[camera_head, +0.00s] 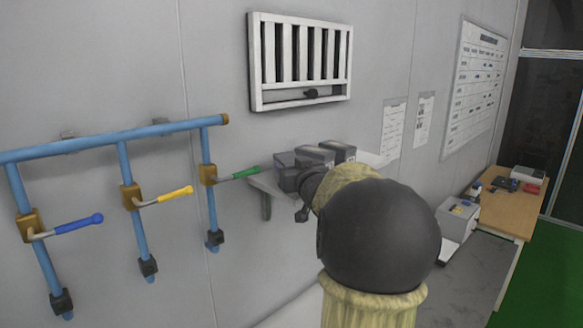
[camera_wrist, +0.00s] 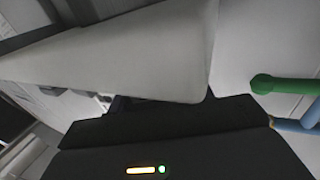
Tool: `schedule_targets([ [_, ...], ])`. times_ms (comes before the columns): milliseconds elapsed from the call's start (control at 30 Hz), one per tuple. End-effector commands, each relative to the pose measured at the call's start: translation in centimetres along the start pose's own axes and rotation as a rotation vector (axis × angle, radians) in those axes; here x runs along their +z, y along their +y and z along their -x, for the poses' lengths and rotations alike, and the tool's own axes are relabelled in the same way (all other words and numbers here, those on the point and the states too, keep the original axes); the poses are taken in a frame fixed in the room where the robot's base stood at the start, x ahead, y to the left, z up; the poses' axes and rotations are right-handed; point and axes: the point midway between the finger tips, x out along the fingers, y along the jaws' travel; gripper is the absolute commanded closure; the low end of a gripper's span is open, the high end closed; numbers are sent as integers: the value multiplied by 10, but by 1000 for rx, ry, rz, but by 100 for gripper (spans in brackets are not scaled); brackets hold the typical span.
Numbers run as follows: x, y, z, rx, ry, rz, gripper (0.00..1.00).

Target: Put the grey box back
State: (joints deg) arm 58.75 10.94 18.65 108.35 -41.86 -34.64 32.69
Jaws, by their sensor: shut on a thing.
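Several dark grey boxes with paler tops stand close together on a small wall shelf (camera_head: 262,184) in the head view. The grey box (camera_head: 287,177) at the left front is beside the end of my arm. My gripper (camera_head: 303,192) is at the shelf's front edge, shut on what appears to be this box; my arm hides most of the contact. In the wrist view my dark gripper body fills the bottom, and a broad pale surface, seemingly the shelf, lies across the top. The held box cannot be made out clearly there.
Left of the shelf is a blue pipe rack (camera_head: 110,140) with blue, yellow and green (camera_head: 246,173) handles; the green one reaches close to the shelf. A white slatted wall frame (camera_head: 300,60) hangs above. A wooden table (camera_head: 515,208) stands at far right.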

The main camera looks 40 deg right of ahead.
Motion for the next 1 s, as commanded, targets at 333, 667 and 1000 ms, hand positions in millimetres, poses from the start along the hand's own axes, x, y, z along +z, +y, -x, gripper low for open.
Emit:
schedule_targets([
  [333, 2, -1, 0, -1, 4, 2, 85],
  [667, 4, 0, 0, 0, 1, 1, 27],
  [1000, 2, 0, 10, 2, 2, 4, 27],
])
